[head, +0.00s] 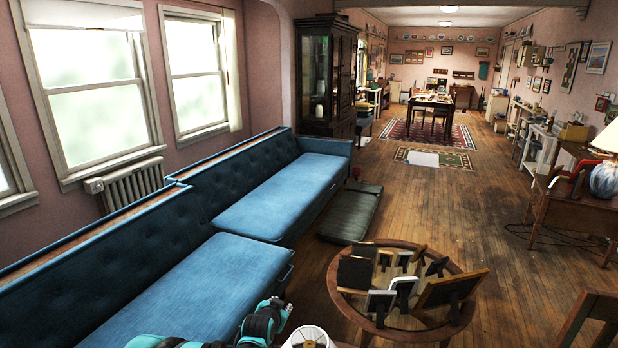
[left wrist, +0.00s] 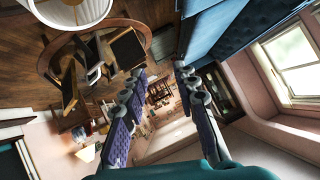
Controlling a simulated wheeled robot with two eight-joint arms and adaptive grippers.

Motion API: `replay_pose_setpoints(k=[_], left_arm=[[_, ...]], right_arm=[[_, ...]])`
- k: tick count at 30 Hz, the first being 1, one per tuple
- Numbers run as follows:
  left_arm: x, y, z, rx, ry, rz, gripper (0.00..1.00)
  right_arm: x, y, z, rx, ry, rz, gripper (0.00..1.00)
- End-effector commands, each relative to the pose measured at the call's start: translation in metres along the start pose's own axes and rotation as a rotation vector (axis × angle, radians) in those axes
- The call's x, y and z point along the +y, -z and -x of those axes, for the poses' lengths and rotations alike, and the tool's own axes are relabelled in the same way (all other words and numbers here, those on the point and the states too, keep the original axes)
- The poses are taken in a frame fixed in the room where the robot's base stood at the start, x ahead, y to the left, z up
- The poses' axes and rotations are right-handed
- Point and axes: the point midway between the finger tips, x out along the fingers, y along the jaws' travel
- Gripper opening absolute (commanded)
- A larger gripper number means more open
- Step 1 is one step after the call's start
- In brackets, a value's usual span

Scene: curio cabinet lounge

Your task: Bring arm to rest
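My left arm, teal and dark, comes in at the bottom of the head view, in front of the near blue sofa seat. Its gripper (head: 275,312) is near the sofa's front edge, to the left of the round table. In the left wrist view the two purple-grey fingers of my left gripper (left wrist: 159,69) stand apart with nothing between them. My right arm and right gripper are in neither view.
A round glass-topped table (head: 340,270) holds several picture frames. A white round shade (head: 309,338) is close to my left gripper. The blue sofa (head: 215,275) runs along the left. A dark green cushion (head: 350,215) lies beyond. Open wooden floor (head: 530,265) is to the right.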

Motion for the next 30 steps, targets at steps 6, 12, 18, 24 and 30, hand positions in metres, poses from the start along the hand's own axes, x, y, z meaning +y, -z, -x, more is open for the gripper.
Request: replay_pose_setpoints(k=[6, 12, 18, 24, 30], left_arm=[[-0.019, 0.01, 0.083, -0.074, -0.004, 0.084, 0.3], [-0.026, 0.002, 0.158, -0.141, -0.004, 0.162, 0.3], [-0.024, -0.022, 0.23, -0.209, 0.001, 0.241, 0.3], [-0.013, -0.058, 0.296, -0.276, 0.011, 0.32, 0.3], [0.003, -0.103, 0.347, -0.34, 0.024, 0.397, 0.3]], right_arm=[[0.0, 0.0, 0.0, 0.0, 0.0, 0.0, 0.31], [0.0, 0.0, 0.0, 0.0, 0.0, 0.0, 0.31], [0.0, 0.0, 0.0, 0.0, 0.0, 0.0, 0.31], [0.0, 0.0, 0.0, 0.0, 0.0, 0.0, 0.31], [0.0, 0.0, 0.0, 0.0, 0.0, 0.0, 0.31]])
